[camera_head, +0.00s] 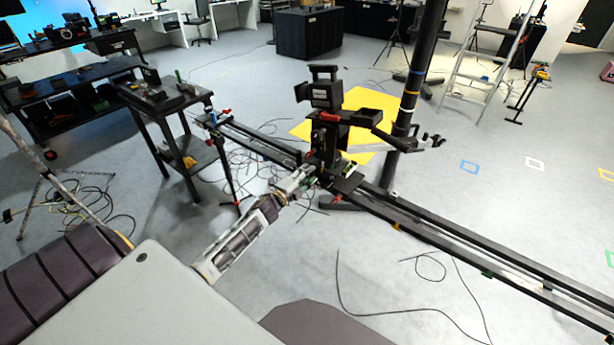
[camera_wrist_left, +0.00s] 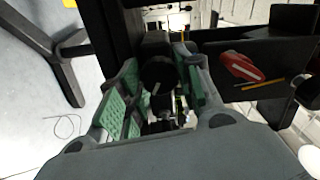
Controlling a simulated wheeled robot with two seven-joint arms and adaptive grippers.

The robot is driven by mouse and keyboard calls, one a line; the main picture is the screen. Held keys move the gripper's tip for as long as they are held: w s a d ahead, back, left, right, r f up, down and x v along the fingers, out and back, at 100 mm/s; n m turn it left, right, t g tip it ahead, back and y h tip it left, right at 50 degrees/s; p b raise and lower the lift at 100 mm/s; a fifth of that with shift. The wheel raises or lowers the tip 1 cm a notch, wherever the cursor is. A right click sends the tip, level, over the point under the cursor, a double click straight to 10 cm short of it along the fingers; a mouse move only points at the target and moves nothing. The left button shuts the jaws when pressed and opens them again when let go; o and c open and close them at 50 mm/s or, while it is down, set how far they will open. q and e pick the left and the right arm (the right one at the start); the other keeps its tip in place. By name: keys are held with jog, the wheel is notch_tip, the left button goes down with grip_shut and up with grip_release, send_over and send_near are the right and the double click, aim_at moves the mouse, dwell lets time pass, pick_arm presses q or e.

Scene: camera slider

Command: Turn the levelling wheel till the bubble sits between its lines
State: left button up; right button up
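The camera slider rail (camera_head: 450,238) runs across the head view, with a dark carriage and camera rig (camera_head: 326,95) standing on it. My left gripper (camera_head: 310,180) is at the left side of the carriage base. In the left wrist view its two green-padded fingers (camera_wrist_left: 160,88) are spread apart. A dark round part, apparently the levelling wheel (camera_wrist_left: 157,73), shows between them; contact with the pads cannot be made out. The bubble and its lines cannot be read in either view. My right gripper is not in view.
A black side table (camera_head: 165,100) with gear on it stands left of the rail. A thick dark pole (camera_head: 413,90) rises right behind the rig. Cables (camera_head: 430,268) lie on the floor. A red object (camera_wrist_left: 243,68) lies on a dark surface at the right of the left wrist view.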

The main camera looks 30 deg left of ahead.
pick_arm(q)
jog(key=o, duration=0.5)
jog(key=shift+c, duration=0.2)
jog(key=s+a, duration=0.1)
jog(key=s, duration=1.1)
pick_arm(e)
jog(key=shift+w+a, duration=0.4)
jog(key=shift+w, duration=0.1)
pick_arm(q)
jog(key=shift+r, duration=0.1)
dwell(0.5)
